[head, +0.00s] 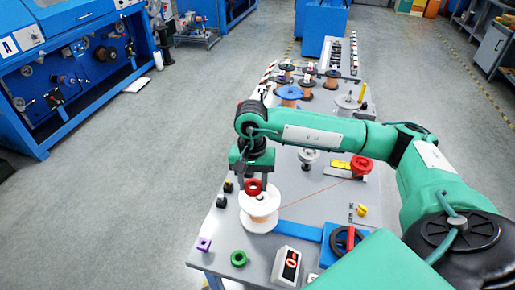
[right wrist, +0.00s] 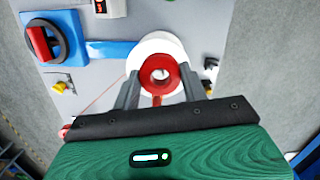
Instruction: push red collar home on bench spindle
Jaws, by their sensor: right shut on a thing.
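The red collar (head: 254,187) sits above the white spool (head: 260,218) on the bench spindle, near the left edge of the grey bench. My right gripper (head: 254,183) points down over it and is shut on the collar. In the right wrist view, the red collar (right wrist: 160,72) lies between the two grey fingers of the gripper (right wrist: 160,82), with the white spool (right wrist: 158,45) behind it. The spindle shows only as a pale spot in the collar's hole. I cannot tell whether the collar touches the spool. My left gripper is out of view.
A green ring (head: 238,258), a purple part (head: 204,244) and a counter box (head: 286,266) stand at the bench's near end. A blue unit with a red handle (head: 345,240) stands right of them. A red spool (head: 361,165) and several other spools stand farther back.

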